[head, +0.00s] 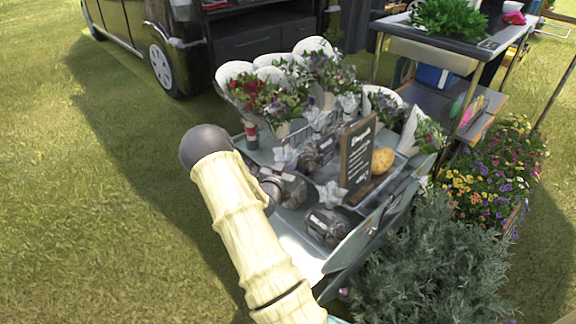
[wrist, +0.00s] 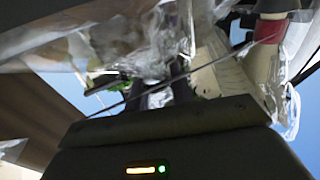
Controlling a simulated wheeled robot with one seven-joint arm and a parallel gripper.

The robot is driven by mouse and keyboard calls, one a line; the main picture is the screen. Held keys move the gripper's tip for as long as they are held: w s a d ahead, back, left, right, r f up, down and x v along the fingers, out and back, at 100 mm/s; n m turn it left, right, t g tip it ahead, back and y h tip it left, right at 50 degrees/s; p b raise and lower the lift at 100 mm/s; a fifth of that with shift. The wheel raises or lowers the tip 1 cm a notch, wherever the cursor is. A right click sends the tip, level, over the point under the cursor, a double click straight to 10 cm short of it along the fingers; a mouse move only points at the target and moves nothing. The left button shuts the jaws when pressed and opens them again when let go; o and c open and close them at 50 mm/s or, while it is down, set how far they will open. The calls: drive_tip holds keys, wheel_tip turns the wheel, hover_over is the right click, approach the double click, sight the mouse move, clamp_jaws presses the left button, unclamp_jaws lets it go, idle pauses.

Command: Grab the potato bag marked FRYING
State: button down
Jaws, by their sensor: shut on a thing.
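Several dark, clear-wrapped bags lie on the cart, one at the front (head: 326,228) and one farther back (head: 315,152). No FRYING label is readable, so I cannot tell which is the marked bag. In the head view my pale arm reaches over the cart's left side, and its end is hidden or hard to separate from the dark shapes there. In the wrist view my gripper (wrist: 166,95) is shut on crumpled clear plastic wrapping (wrist: 150,45). What the wrapping contains is unclear.
The grey cart (head: 300,238) carries wrapped bouquets (head: 275,95) at the back, a dark sign (head: 357,155) and a yellow round item (head: 383,161). A bush (head: 430,265) crowds the right front. Grass (head: 90,200) is open at left.

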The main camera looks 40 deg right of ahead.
wheel_tip(320, 180, up, 3)
drive_tip(key=shift+r+p, duration=0.2)
drive_tip(key=shift+p, duration=0.5)
drive_tip(key=s+a+p, duration=0.1)
drive_tip(key=a+p, duration=0.4)
drive_tip(key=a, duration=1.4)
drive_tip(key=shift+s+a, duration=0.25)
drive_tip(key=shift+a, duration=0.05)
